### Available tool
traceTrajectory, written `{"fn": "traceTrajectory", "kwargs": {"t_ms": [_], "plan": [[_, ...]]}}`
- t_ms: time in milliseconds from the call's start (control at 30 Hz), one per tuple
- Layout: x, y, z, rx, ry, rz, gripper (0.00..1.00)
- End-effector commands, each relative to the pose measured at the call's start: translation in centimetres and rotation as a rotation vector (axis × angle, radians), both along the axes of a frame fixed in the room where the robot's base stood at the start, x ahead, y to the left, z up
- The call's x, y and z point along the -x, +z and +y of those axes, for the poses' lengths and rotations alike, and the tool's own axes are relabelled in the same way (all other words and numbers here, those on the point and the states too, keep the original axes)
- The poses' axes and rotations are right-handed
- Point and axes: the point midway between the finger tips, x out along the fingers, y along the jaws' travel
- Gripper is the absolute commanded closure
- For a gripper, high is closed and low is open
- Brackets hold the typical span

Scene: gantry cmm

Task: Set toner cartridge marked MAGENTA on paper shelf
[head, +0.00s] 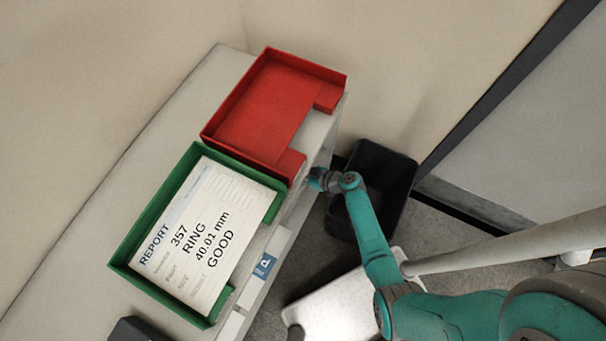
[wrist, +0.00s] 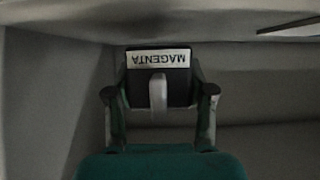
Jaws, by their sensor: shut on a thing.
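The black toner cartridge (wrist: 158,88) has a white label reading MAGENTA, upside down in the wrist view. My gripper (wrist: 159,92) is shut on it, one finger at each side. Around it the wrist view shows a dim grey enclosed space, with a flat grey surface (wrist: 255,150) on the right. I cannot tell whether the cartridge touches a surface. In the head view my arm reaches to the cabinet's front side below the top; the gripper and cartridge are hidden there. Which surface is the paper shelf cannot be told.
On the cabinet top (head: 190,90) stand a red tray (head: 262,105), empty, and a green tray (head: 150,215) holding a report sheet (head: 205,240). A blue sign (head: 264,266) is on the cabinet front. A black bin (head: 385,165) stands on the floor beside my arm.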

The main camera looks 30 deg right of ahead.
Motion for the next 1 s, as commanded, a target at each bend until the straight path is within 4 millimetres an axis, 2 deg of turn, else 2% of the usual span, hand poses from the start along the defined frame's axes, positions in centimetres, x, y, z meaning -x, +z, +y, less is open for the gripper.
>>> {"fn": "traceTrajectory", "kwargs": {"t_ms": [700, 1000], "plan": [[-4.5, -0.4, 3.2, -0.001, 0.001, -0.002, 1.00], [-4.4, -2.5, 3.1, -0.002, 0.000, -0.001, 1.00]]}}
